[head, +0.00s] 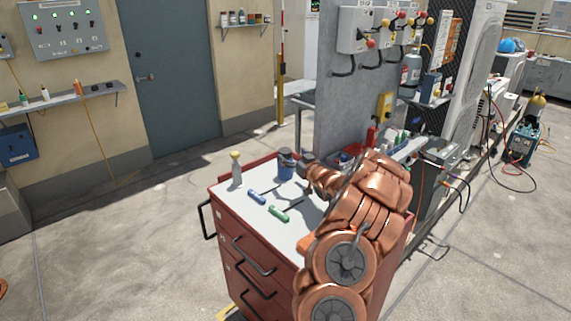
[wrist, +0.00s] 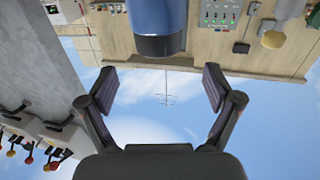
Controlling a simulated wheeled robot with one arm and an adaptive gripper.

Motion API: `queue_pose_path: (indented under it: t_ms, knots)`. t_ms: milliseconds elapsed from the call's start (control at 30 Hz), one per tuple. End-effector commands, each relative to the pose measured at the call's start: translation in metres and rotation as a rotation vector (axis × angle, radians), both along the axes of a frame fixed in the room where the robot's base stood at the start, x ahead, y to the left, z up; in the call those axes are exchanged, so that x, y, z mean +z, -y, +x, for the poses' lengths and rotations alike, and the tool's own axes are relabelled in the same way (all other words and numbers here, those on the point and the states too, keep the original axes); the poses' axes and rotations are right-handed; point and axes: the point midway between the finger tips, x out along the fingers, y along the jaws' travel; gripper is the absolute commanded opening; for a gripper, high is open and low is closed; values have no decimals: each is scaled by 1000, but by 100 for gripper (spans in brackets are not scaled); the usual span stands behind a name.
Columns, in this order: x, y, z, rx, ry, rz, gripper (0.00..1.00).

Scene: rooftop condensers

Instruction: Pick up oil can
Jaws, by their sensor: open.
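A dark blue can (head: 286,166) with a grey top stands upright on the tool cart's pale top (head: 234,196); it may be the oil can, but no spout is clear. In the wrist view, which looks upside down, a blue cylinder with a grey band (wrist: 157,28) at the top centre seems to be this can. My gripper (wrist: 160,88) is open and empty. The can lies ahead of the fingertips, and I see no contact. In the head view my gripper (head: 304,165) is close to the can's right side, partly hidden by my arm.
A yellow-capped bottle (head: 237,170) stands left of the can. A blue marker-like item (head: 257,197) and a green one (head: 279,213) lie in front. Items crowd the shelf (head: 408,148) behind my arm. Open floor (head: 120,240) lies left of the red cart.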

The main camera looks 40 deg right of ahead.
Motion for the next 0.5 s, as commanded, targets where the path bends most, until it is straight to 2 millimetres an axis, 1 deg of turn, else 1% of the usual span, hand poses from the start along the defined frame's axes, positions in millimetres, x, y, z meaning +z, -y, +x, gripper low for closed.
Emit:
queue_pose_path:
  t_ms: [33, 200, 500]
  knots:
    - [1, 0, 4, 2, -1, 0, 90]
    - [-1, 2, 12, 2, -1, 0, 90]
    - [-9, 9, 35, 1, -2, 0, 90]
